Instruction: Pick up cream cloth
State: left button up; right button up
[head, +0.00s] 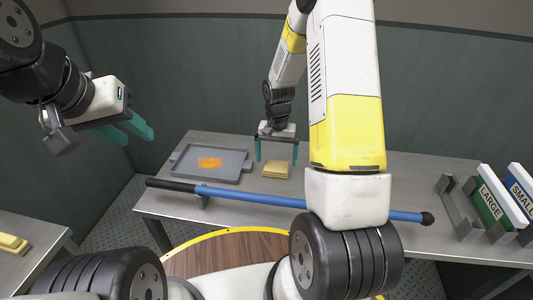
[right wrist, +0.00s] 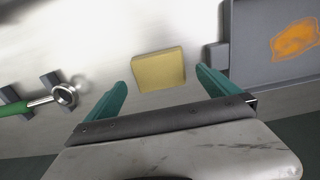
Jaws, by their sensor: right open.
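The cream cloth (head: 276,169) is a small folded yellowish square lying flat on the grey table, right of the tray. My right gripper (head: 276,156) is open above it, pointing down, with one teal finger on each side. In the right wrist view the cloth (right wrist: 158,69) lies between and beyond the open fingertips, and neither finger appears to touch it. My left gripper (head: 127,128) is raised at the left, away from the table, with its two teal fingers apart and empty.
A grey tray (head: 180,163) with an orange patch (head: 209,162) lies left of the cloth. A blue pole (head: 250,199) runs along the table's front. LARGE (head: 490,197) and SMALL (head: 520,187) boards stand right. A green-handled tool (right wrist: 64,95) rests on brackets. Another yellow stack (head: 14,243) sits left.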

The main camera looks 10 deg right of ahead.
aim_at(276, 166)
jog(key=shift+f, duration=1.55)
jog(key=shift+c, duration=0.4)
jog(key=c, duration=1.2)
notch_tip(276, 166, up, 10)
jog(key=shift+r, duration=0.1)
jog(key=o, duration=0.6)
jog(key=c, duration=0.4)
jog(key=s+a+f+n, duration=0.2)
jog(key=f+n, duration=0.1)
jog(key=s+a+f+n, duration=0.1)
jog(key=shift+a+f+n, duration=0.2)
jog(key=shift+n, duration=0.1)
jog(key=shift+c, duration=0.2)
